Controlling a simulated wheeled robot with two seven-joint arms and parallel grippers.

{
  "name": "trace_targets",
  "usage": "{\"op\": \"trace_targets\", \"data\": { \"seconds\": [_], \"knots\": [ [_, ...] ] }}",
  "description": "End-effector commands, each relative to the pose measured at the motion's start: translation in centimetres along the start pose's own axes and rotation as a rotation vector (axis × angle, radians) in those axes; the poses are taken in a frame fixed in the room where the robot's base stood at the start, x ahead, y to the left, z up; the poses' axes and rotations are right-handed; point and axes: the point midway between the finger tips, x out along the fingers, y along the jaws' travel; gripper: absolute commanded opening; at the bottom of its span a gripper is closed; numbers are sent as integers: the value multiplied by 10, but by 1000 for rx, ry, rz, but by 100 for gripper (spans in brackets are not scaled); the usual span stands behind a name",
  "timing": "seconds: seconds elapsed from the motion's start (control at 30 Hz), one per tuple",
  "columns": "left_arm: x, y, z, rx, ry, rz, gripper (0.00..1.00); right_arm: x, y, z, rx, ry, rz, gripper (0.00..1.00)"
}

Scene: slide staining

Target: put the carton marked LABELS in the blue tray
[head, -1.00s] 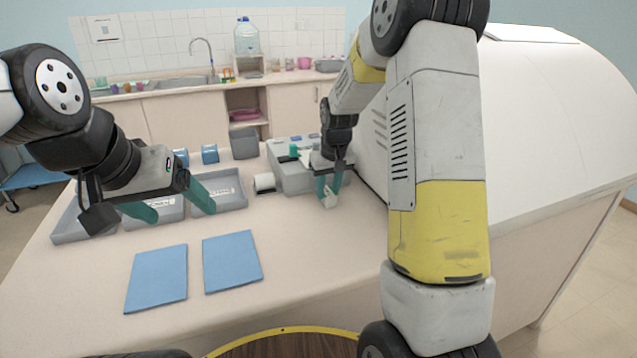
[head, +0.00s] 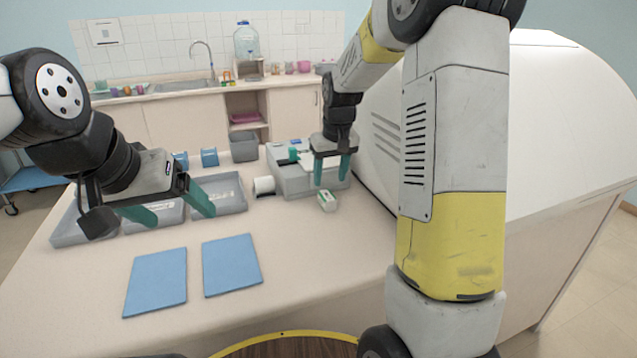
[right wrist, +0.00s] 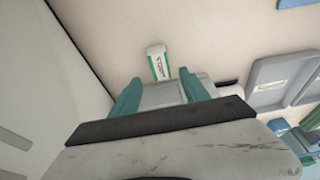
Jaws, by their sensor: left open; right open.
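A small white carton with green (head: 327,200) stands or lies on the table in front of the grey bin. It also shows in the right wrist view (right wrist: 158,65), with dark print too small to read surely. My right gripper (head: 332,172) is open and empty, above and behind the carton, apart from it. In the wrist view the carton is beyond the fingertips, between their lines. My left gripper (head: 175,212) is open and empty over the grey trays at left. Two flat blue pieces, left (head: 155,283) and right (head: 231,265), lie in front; I cannot tell whether either is a tray.
Grey trays (head: 232,207) line the table's left side. A grey divided bin (head: 296,188) and a white roll (head: 264,186) stand behind the carton. A large white housing (head: 540,130) bounds the right. Table between carton and blue pieces is clear.

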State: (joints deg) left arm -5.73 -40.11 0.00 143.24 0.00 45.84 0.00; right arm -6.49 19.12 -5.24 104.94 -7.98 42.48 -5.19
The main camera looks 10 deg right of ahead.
Motion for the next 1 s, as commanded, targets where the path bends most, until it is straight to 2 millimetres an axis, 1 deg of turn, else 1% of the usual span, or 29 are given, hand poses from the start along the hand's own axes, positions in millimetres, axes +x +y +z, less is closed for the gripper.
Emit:
{"op": "trace_targets", "data": {
  "seconds": [0.03, 0.1, 0.23, 0.37, 0.47, 0.57, 0.6, 0.67, 0.7, 0.77, 0.8, 0.87, 0.9, 1.0],
  "knots": [
    [0, 0, 0, 0, 0, 0, 79, -12, 0, -2, 0, 6, 1, 54],
    [0, 0, 0, 0, 0, 0, 79, -25, 0, -1, 0, 5, 0, 54],
    [0, 0, 0, 0, 0, 0, 79, -43, 0, -1, 0, 3, 0, 54],
    [0, 0, 0, 0, 0, 0, 79, -54, 0, 1, 1, 3, -1, 54],
    [0, 0, 0, 0, 0, 0, 79, -69, -2, 10, 8, 18, -7, 54],
    [0, 0, 0, 0, 0, 0, 79, -96, -8, 31, 26, 54, -22, 54],
    [0, 0, 0, 0, 0, 0, 79, -109, -12, 44, 35, 74, -30, 54],
    [0, 0, 0, 0, 0, 0, 79, -128, -17, 65, 51, 105, -43, 54],
    [0, 0, 0, 0, 0, 0, 79, -139, -22, 81, 62, 125, -52, 54],
    [0, 0, 0, 0, 0, 0, 79, -154, -29, 105, 76, 155, -65, 54],
    [0, 0, 0, 0, 0, 0, 79, -162, -33, 121, 84, 175, -73, 54],
    [0, 0, 0, 0, 0, 0, 79, -172, -40, 145, 97, 205, -83, 54],
    [0, 0, 0, 0, 0, 0, 79, -176, -45, 161, 107, 223, -90, 54],
    [0, 0, 0, 0, 0, 0, 79, -183, -55, 194, 124, 264, -102, 54]
  ]
}}
